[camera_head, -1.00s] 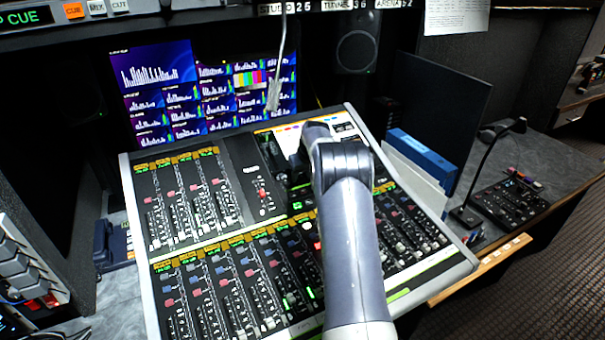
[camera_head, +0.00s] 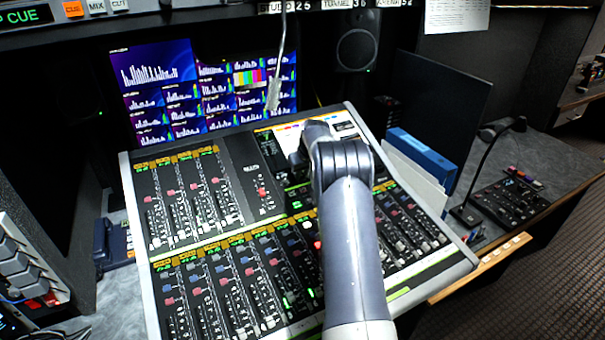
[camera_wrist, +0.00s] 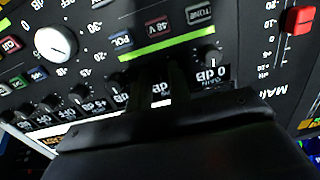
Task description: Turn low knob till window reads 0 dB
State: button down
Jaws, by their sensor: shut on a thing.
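In the wrist view, which shows the panel upside down, my gripper (camera_wrist: 165,82) reaches down to a row of small black knobs on the mixing console. Its dark fingers are shut on a small knob, which is mostly hidden between them. The small window (camera_wrist: 160,89) beside the fingers is partly covered; "dB" shows, but its number is not clear. The window to its right (camera_wrist: 213,75), labelled GAIN, reads 0 dB, with its own small knob (camera_wrist: 212,57) above it. In the head view my arm hides the gripper and these knobs.
The console (camera_head: 235,190) carries many faders and buttons. A large pale knob (camera_wrist: 55,42) and a red fader cap (camera_wrist: 299,20) lie to either side of my gripper.

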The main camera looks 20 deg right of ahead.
jog(key=shift+m, duration=2.7)
jog(key=c, duration=1.3)
grip_release()
jog(key=b+v, duration=0.1)
jog(key=v, duration=0.9)
jog(key=shift+s+r+b, duration=0.25)
jog(key=shift+r+b, duration=0.1)
jog(key=shift+f, duration=0.1)
